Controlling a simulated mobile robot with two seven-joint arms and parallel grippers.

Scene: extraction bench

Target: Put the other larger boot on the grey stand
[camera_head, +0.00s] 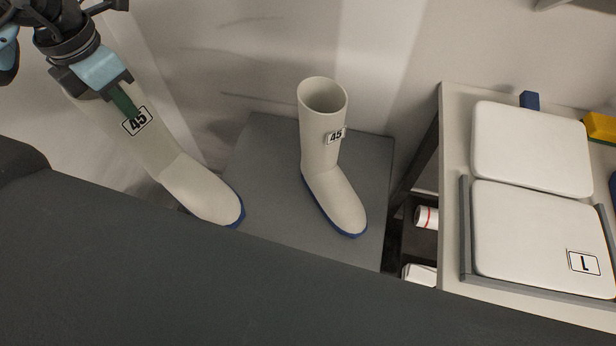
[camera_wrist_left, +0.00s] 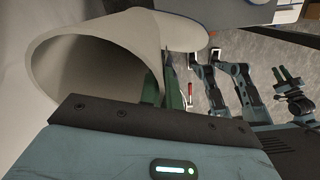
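One white boot (camera_head: 321,150) with a blue sole and a "45" label stands upright on the grey stand (camera_head: 265,150). A second white boot (camera_head: 160,150), also labelled "45", hangs tilted from my left gripper (camera_head: 122,98) at the stand's left side. The gripper is shut on the rim of its shaft, one green finger outside. Its toe overlaps the stand's left edge in the picture; I cannot tell whether it touches. The left wrist view shows the boot's open top (camera_wrist_left: 95,65). What seems my right gripper (camera_wrist_left: 287,75) is small there, its opening unclear.
A pale bench (camera_head: 452,200) at the right holds white folded items (camera_head: 530,150), one labelled "L", a blue block (camera_head: 529,100) and a yellow item (camera_head: 600,127). A dark shelf below holds a white roll (camera_head: 426,217). The stand's left part is bare.

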